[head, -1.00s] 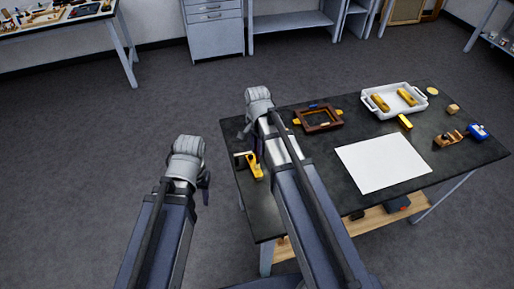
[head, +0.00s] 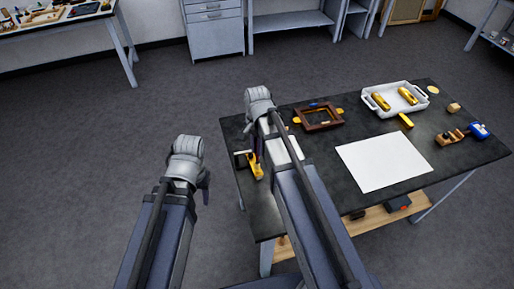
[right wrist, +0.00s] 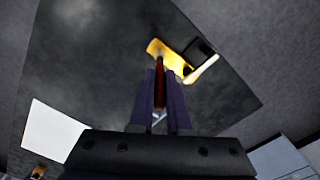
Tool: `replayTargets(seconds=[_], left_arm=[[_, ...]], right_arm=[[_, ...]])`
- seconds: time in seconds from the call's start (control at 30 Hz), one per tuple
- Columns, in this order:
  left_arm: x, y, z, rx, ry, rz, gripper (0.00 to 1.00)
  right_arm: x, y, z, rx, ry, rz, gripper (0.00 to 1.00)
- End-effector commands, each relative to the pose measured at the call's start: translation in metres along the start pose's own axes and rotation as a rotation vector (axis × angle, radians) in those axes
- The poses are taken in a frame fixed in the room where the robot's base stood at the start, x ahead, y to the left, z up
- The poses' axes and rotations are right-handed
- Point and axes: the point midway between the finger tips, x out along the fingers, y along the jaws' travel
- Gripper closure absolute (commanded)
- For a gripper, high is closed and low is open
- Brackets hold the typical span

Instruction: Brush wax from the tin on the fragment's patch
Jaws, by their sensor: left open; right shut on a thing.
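My right gripper (right wrist: 160,100) is shut on a thin dark-red thing (right wrist: 160,88), which looks like the brush handle; its far end is hard to make out. Beyond the fingertips, in the right wrist view, is a yellow piece (right wrist: 170,53) with a dark square part and a pale edge. It also shows at the table's left side in the head view (head: 257,170), and I cannot tell if it is the fragment or if the brush touches it. My left gripper (head: 206,188) is open, off the table's left side, its fingers mostly hidden. I cannot pick out the wax tin for sure.
My right arm crosses the table's left part.

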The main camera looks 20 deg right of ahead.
Motion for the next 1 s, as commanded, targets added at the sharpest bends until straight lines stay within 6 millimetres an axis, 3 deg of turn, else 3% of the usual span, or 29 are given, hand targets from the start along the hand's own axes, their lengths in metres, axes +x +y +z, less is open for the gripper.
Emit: replayTargets(seconds=[1.0], left_arm=[[0.016,0.002,-0.001,0.000,0.000,0.000,0.50]], right_arm=[[0.016,-0.002,-0.001,0.000,0.000,0.000,1.00]])
